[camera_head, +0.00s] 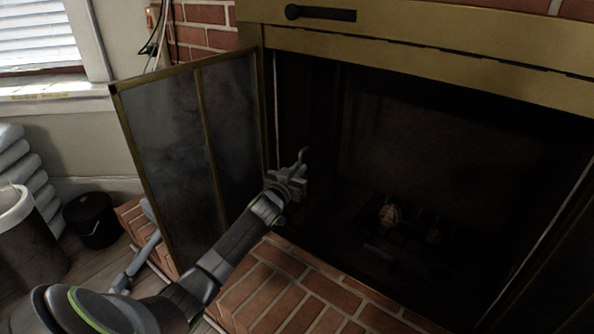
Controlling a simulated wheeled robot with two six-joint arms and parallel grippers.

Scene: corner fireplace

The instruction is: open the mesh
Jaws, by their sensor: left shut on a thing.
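A dark mesh (308,100) hangs at the left side of the fireplace opening, just inside the brass frame; its edges are hard to make out in the dark. My left gripper (301,162) is at the lower part of this dark strip and looks shut on it, though the held part is too dark to see clearly. A folding brass-framed door panel (170,130) stands swung outward to the left of the opening. My left arm reaches up in front of this panel from the lower left. My right gripper is not in view.
The firebox (430,150) is open and dark, with a round thing (391,214) low inside. A brick hearth (285,295) runs along the front. A black bin (92,220) stands at the left. A brass hood (420,35) spans the top.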

